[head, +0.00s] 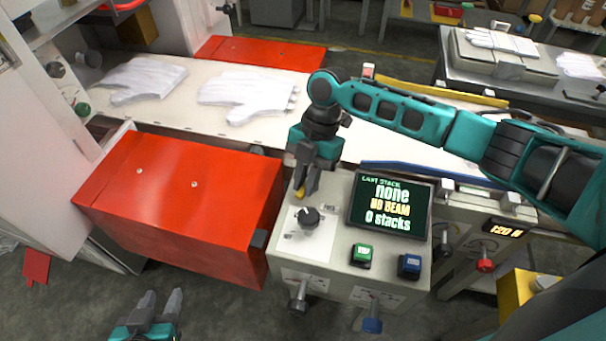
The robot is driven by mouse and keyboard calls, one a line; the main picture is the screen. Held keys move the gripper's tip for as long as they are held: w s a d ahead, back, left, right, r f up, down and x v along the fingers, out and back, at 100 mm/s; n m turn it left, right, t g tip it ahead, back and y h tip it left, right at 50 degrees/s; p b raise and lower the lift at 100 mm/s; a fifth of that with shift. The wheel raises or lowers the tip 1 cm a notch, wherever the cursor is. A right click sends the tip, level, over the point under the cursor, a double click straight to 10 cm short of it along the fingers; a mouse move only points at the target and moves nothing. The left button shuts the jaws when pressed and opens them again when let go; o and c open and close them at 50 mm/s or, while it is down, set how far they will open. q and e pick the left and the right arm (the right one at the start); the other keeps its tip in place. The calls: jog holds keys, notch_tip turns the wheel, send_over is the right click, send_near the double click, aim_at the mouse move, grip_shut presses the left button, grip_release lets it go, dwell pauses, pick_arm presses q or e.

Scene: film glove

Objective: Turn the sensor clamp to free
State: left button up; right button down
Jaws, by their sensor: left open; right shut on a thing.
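My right gripper (303,186) comes in from the right over the control box (335,260) and points down at its back left edge. It is shut on a small yellow piece (299,194) at its fingertips, mostly hidden by the fingers. I cannot tell for sure that this piece is the sensor clamp, nor its setting. A black knob (307,217) on a white plate sits just in front of the fingertips. The screen (391,205) reads "none", "NO BEAM", "0 stacks". My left gripper (160,298) is open and empty, low at the picture's bottom left, away from the box.
A red cover (180,200) stands left of the control box. White gloves (145,80) lie on the pale conveyor behind. Green (362,254) and blue (409,265) buttons sit on the box.

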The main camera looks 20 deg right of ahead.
jog(key=shift+s+d+n+g+h, duration=0.15)
jog(key=shift+n+g+h, duration=0.1)
jog(key=shift+n, duration=0.55)
jog(key=shift+s+d+n+g+h, duration=0.15)
jog(key=shift+n+g+h, duration=0.1)
jog(key=shift+n, duration=0.55)
jog(key=c, duration=1.1)
grip_release()
jog(key=v, duration=1.3)
jog(key=shift+s, duration=0.1)
